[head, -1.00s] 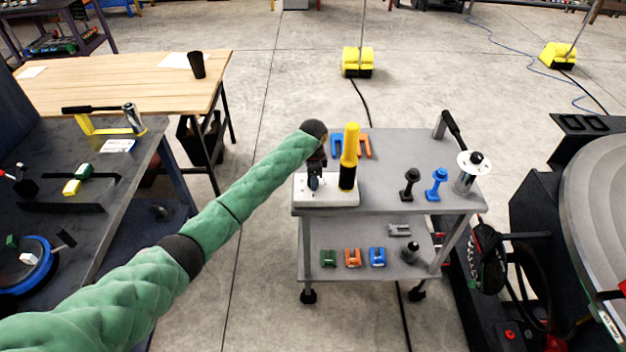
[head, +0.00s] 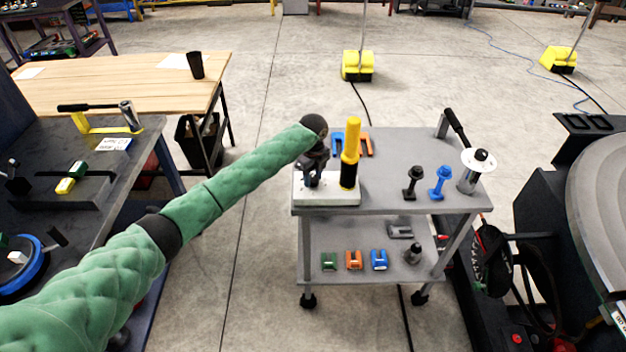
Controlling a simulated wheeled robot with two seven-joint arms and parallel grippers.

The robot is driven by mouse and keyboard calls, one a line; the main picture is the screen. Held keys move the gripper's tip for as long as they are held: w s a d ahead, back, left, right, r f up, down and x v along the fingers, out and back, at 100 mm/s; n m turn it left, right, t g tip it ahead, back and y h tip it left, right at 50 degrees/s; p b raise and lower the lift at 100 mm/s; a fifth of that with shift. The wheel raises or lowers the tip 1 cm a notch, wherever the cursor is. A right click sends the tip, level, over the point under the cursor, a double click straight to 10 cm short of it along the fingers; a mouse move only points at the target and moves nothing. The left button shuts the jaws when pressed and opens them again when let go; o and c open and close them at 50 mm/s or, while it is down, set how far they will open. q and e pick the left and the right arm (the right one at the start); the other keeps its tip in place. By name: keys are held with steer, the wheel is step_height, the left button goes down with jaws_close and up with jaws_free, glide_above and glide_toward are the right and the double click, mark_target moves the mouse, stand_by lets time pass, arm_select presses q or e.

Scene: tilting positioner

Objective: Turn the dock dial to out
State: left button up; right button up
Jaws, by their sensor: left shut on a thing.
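A white dock block (head: 336,198) sits at the front left corner of the grey cart's top. A tall yellow and black cylinder (head: 350,155) stands upright on its right part. My left gripper (head: 311,184) comes down from above onto the left part of the block, pointing down. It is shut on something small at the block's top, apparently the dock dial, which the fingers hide. I cannot read the dial's setting or any marks for out. My right gripper is not in view.
The grey cart (head: 400,205) also carries orange and blue brackets behind the block, black (head: 412,183) and blue (head: 439,183) pegs, and a metal cylinder with a white disc (head: 470,172). Small coloured blocks lie on its lower shelf. A dark bench (head: 140,150) stands at left.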

arm_select(q)
steer(key=m+b, duration=0.4)
steer(key=m, duration=0.4)
steer(key=shift+m+b, duration=0.4)
steer(key=shift+w+m, duration=0.1)
steer(key=shift+m, duration=0.2)
steer(key=shift+m+b, duration=0.65)
steer(key=shift+m, duration=0.35)
steer(key=shift+r, duration=0.1)
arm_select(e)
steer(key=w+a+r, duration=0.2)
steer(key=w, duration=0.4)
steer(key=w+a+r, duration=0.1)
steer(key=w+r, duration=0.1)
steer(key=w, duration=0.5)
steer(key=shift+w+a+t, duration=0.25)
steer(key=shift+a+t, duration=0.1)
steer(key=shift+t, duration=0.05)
arm_select(q)
steer(key=o, duration=1)
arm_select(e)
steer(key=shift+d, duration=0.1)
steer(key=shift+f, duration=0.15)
